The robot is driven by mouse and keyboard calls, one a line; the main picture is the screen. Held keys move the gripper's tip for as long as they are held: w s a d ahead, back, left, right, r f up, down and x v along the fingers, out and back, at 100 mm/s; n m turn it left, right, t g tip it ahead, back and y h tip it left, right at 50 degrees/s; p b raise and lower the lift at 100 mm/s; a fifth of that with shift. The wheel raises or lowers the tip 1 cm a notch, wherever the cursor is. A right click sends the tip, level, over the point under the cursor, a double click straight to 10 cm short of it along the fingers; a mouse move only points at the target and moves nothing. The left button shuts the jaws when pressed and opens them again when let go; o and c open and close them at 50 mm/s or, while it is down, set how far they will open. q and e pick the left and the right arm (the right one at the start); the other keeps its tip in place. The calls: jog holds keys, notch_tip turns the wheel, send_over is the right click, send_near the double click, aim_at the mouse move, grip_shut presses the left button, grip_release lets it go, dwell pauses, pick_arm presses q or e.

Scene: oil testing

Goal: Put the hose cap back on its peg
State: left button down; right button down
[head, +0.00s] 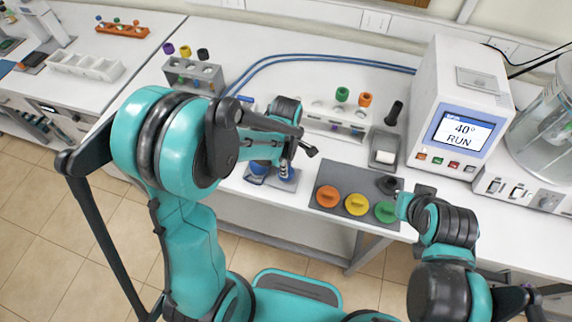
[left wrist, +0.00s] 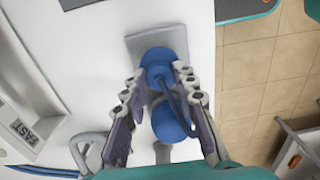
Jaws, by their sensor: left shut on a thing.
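My left gripper (head: 287,160) is low over a small grey base plate (head: 262,185) near the bench's front edge. The left wrist view shows its fingers (left wrist: 160,76) around a blue round piece (left wrist: 158,60), which I take for the hose cap. A second blue round piece (left wrist: 170,123) sits between the fingers nearer the camera, with a thin blue strap between the two. The grey plate (left wrist: 137,45) lies beneath them. The peg is not clearly visible, and the gripper hides part of this area. My right gripper (head: 410,198) is beside the dark mat; its jaws are unclear.
A dark mat (head: 323,183) with orange, yellow, green and black knobs lies to the right. Behind are a rack (head: 335,122) with coloured caps, blue hoses (head: 300,57) and a white instrument (head: 455,105). Another rack (head: 193,75) stands at the back left.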

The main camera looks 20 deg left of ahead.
pick_arm(q)
jog(key=c, duration=1.5)
grip_release()
notch_tip(320, 180, up, 11)
jog(key=p, duration=0.8)
jog(key=s+a+f+m+t+b, duration=0.1)
jog(key=s+m+t+b, duration=0.1)
jog(key=m+b, duration=0.4)
jog(key=s+a+f+m+t+b, duration=0.2)
jog(key=s+m+b, duration=0.3)
jog(key=m+b, duration=0.1)
jog(key=s+a+f+m+t+b, duration=0.1)
jog(key=s+f+m+t+b, duration=0.1)
jog(key=m+b, duration=0.3)
jog(key=shift+s+a+f+m+t+b, duration=0.25)
jog(key=shift+s+a+m+t+b, duration=0.15)
jog(key=shift+s+t, duration=0.25)
